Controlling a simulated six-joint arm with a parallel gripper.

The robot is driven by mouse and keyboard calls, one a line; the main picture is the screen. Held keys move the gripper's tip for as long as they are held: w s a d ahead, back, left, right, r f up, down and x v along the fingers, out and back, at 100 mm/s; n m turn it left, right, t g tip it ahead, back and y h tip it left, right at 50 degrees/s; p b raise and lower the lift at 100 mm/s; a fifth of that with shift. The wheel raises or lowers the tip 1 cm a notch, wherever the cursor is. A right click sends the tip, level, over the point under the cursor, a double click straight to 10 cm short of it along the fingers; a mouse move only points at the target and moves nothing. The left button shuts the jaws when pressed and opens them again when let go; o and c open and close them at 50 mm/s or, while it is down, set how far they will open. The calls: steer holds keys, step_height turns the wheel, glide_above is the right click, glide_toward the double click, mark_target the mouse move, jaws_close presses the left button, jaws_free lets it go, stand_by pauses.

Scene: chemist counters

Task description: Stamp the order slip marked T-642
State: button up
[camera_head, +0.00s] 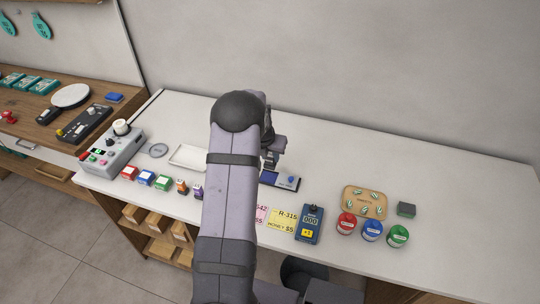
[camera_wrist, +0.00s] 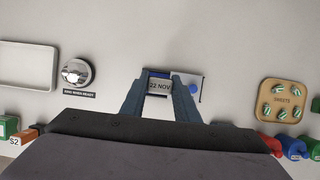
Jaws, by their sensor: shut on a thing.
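The pink order slip (camera_head: 261,214) lies on the white counter, mostly hidden behind my arm; only the "642" end of its mark shows. A yellow slip marked R-315 (camera_head: 284,220) lies to its right. My gripper (camera_wrist: 160,84) is shut on a grey date stamp (camera_wrist: 160,87) reading "22 NOV"; the stamp is small and partly hidden in the head view. The ink pad (camera_head: 272,178), blue in a dark tray with a blue knob, is just below the gripper in the head view. I cannot tell whether the stamp touches the pad.
A blue counter device (camera_head: 310,224) stands right of the slips. Red, blue and green jars (camera_head: 372,230) and a sweets board (camera_head: 366,201) are further right. A white tray (camera_head: 188,158) and small boxes (camera_head: 146,177) are left. The counter's back right is clear.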

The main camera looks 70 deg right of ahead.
mark_target(269, 164)
steer(key=shift+f+b, duration=2.4)
steer(key=shift+f, duration=0.05)
steer(key=shift+f, duration=0.5)
steer(key=shift+a+f, duration=0.1)
stand_by(1.5)
step_height(269, 164, up, 7)
steer(key=p, duration=0.7)
stand_by(0.5)
